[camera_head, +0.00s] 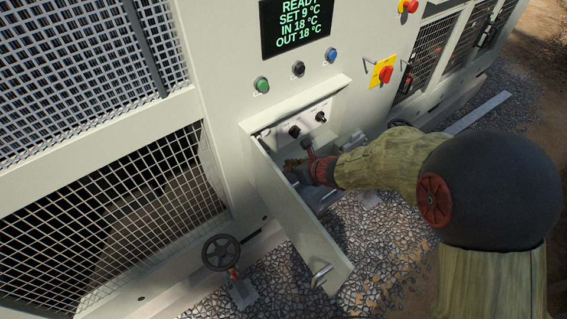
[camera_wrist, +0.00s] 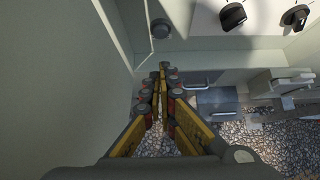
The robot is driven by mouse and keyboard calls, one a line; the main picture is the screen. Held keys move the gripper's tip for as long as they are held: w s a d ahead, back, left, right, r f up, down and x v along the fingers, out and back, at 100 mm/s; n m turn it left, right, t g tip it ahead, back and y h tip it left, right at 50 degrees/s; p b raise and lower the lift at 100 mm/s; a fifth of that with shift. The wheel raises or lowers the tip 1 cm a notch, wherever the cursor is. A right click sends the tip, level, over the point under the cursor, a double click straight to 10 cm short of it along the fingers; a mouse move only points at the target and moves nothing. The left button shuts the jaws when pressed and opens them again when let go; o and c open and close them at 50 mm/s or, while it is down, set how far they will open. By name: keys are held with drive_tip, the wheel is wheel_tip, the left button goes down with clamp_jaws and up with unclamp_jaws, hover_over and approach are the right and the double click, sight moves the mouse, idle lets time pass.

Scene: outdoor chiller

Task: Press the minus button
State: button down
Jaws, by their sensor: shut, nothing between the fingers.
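Three round buttons sit in a row below the display on the pale cabinet: a green one (camera_head: 262,85), a black one (camera_head: 298,68) and a blue one (camera_head: 331,55). No minus mark is legible on any of them. The display (camera_head: 296,22) reads READY, SET 9 °C, IN 18 °C, OUT 18 °C. My gripper (camera_wrist: 163,70) is shut and empty, its yellow fingers meeting at the tips. In the head view it is low in the open compartment, below the buttons and apart from them, mostly hidden by my wrist.
An open door (camera_head: 295,215) with a handle hangs left of my wrist and fills the left of the wrist view. Two black knobs (camera_wrist: 233,16) (camera_wrist: 295,17) are on a white panel inside the compartment. A handwheel (camera_head: 221,252) stands lower left; a red switch (camera_head: 385,74) is right of the buttons.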

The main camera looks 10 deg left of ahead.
drive_tip(key=p, duration=0.4)
drive_tip(key=shift+s+d+r, duration=0.35)
drive_tip(key=shift+r, duration=0.05)
drive_tip(key=shift+f, duration=0.15)
drive_tip(key=shift+f, duration=0.1)
drive_tip(key=w+a+r+x, duration=0.1)
drive_tip(key=x, duration=1.1)
drive_tip(key=shift+w+a, duration=0.25)
drive_tip(key=shift+a, duration=0.1)
drive_tip(key=shift+r, duration=0.1)
